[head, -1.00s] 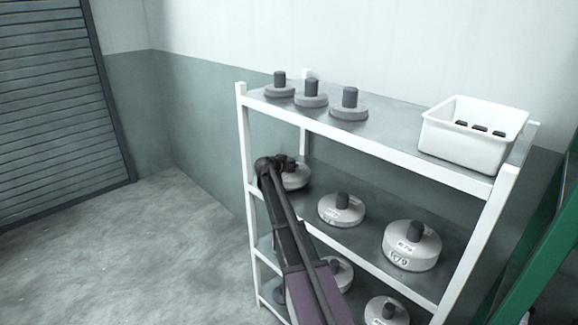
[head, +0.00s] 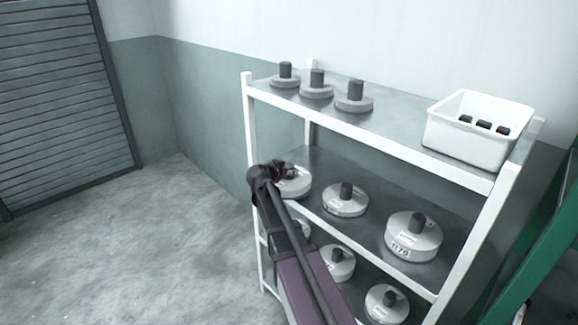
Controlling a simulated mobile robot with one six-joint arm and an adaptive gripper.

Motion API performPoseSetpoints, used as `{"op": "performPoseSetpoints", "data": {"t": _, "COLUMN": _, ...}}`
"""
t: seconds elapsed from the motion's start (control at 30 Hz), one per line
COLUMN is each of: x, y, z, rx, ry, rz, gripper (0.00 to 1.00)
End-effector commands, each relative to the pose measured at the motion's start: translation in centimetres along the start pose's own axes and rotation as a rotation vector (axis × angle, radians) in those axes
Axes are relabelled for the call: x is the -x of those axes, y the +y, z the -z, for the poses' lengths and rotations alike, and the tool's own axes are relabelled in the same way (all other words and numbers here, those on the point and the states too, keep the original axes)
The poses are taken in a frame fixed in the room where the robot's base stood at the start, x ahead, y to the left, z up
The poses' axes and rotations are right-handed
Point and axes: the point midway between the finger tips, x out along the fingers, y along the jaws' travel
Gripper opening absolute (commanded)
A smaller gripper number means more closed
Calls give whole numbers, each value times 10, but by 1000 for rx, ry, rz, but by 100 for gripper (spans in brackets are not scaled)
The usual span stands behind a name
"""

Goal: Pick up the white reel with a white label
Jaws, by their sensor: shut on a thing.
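A white reel (head: 295,184) is at the left end of the middle shelf. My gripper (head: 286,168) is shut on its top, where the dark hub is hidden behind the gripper. The arm covers the reel's lower left side, and I cannot tell whether the reel touches the shelf. Another white reel (head: 345,201) with a dark hub and a small label stands in the middle of that shelf. A larger white reel (head: 413,236) with a white label and dark marks stands at the right.
The shelf rack (head: 378,151) has white posts. Its top holds several grey hubbed discs (head: 354,97) and a white bin (head: 466,143) with dark pieces. More reels (head: 386,304) stand on the lower shelf. The floor (head: 130,235) at left is clear.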

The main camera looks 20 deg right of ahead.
Motion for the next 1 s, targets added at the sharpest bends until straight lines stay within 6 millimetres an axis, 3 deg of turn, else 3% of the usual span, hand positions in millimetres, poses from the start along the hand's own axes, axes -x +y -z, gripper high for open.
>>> {"op": "performPoseSetpoints", "data": {"t": 0.77, "x": 5, "y": 2, "z": -1, "rx": 1, "ry": 1, "rz": 0, "gripper": 0}}
{"op": "performPoseSetpoints", "data": {"t": 1.0, "x": 9, "y": 2, "z": 10, "rx": 1, "ry": 1, "rz": 0, "gripper": 0}}
